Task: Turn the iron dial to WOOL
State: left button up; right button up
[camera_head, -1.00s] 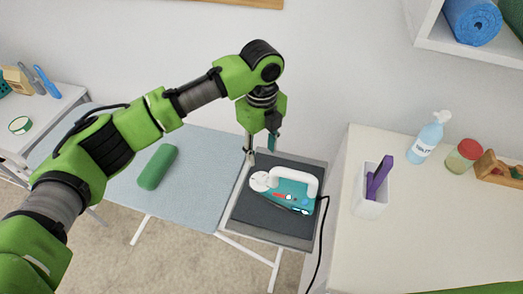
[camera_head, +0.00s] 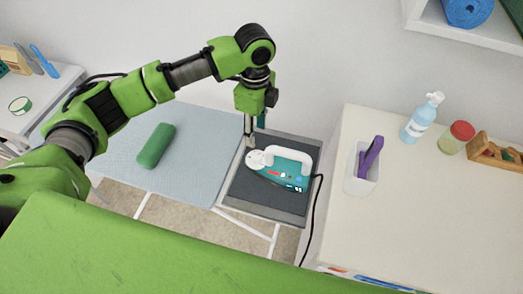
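The iron (camera_head: 286,176) is teal and white with a white handle and lies on the dark rest pad (camera_head: 262,198) at the right end of the ironing board (camera_head: 195,176). A round white dial (camera_head: 256,160) is at its left end. My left gripper (camera_head: 250,142) points down just above and behind the dial. The fingers look close together, but whether they are shut or touch the dial cannot be made out. The dial's marks are too small to read. My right gripper is out of view.
A green roll (camera_head: 156,145) lies on the board. A black cord (camera_head: 315,215) runs down from the iron. The white cabinet (camera_head: 420,220) at the right carries a white holder with a purple item (camera_head: 370,157), a bottle (camera_head: 421,118) and a jar (camera_head: 457,137). A wall is behind.

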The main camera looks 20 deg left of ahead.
aim_at(256, 156)
pick_arm(q)
notch_tip(256, 156, down, 10)
jog(key=shift+s+r+p, duration=0.15)
jog(key=shift+p, duration=0.9)
jog(key=shift+f, duration=0.7)
jog(key=c, duration=1.1)
jog(key=shift+c, duration=0.2)
